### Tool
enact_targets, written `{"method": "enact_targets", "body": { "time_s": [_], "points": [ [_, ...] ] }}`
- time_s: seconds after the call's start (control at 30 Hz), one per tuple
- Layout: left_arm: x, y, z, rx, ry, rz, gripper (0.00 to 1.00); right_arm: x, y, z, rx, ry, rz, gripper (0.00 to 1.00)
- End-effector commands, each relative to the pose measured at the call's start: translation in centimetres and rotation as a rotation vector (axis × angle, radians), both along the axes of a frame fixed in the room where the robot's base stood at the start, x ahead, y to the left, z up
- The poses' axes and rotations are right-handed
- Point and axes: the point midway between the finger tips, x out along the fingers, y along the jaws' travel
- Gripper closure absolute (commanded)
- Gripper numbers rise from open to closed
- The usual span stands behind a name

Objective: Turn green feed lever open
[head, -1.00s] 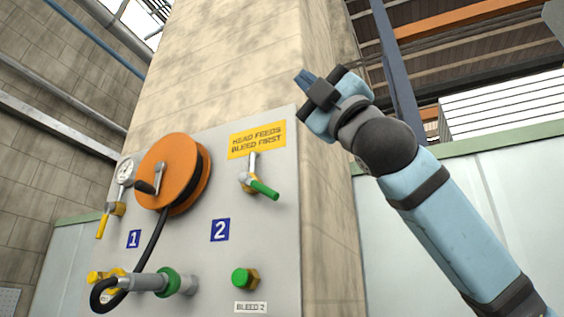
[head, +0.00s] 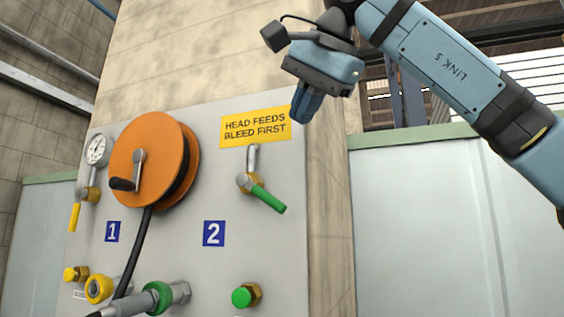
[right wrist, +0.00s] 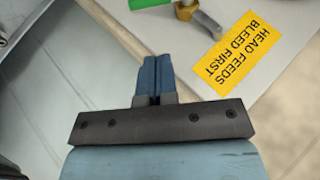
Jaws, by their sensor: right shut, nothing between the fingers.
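The green feed lever (head: 269,199) sits on a brass valve below the yellow sign, above and right of the blue "2" plate. Its handle slants down to the right. In the right wrist view a piece of the green handle (right wrist: 150,3) shows at the top edge, beside the brass valve body. My right gripper (head: 301,118) is shut and empty, pointing down, up and right of the lever and apart from it. It also shows in the right wrist view (right wrist: 155,62), fingers together. My left gripper is not in view.
The yellow "HEAD FEEDS BLEED FIRST" sign (head: 255,127) is left of my right gripper. An orange hose reel (head: 150,150) juts from the panel at left. A yellow lever (head: 75,215), gauge (head: 97,150) and green-capped fitting (head: 243,297) are also on the panel.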

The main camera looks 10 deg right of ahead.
Motion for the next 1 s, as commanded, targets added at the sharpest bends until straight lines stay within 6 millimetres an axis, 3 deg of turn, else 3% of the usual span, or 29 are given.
{"method": "enact_targets", "body": {
  "time_s": [0.1, 0.27, 0.7, 1.0],
  "points": [
    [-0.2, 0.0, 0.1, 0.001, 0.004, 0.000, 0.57, 0.2, -1.3, 0.6, -0.064, -0.004, -0.057, 1.00],
    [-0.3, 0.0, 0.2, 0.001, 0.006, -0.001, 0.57, 1.1, -1.5, -0.2, -0.077, -0.003, -0.068, 1.00],
    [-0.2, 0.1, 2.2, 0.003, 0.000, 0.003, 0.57, 7.5, -0.6, -6.0, -0.074, -0.001, -0.066, 1.00],
    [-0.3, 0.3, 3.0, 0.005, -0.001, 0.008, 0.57, 8.1, 1.6, -9.0, -0.073, -0.003, -0.065, 1.00]
  ]
}}
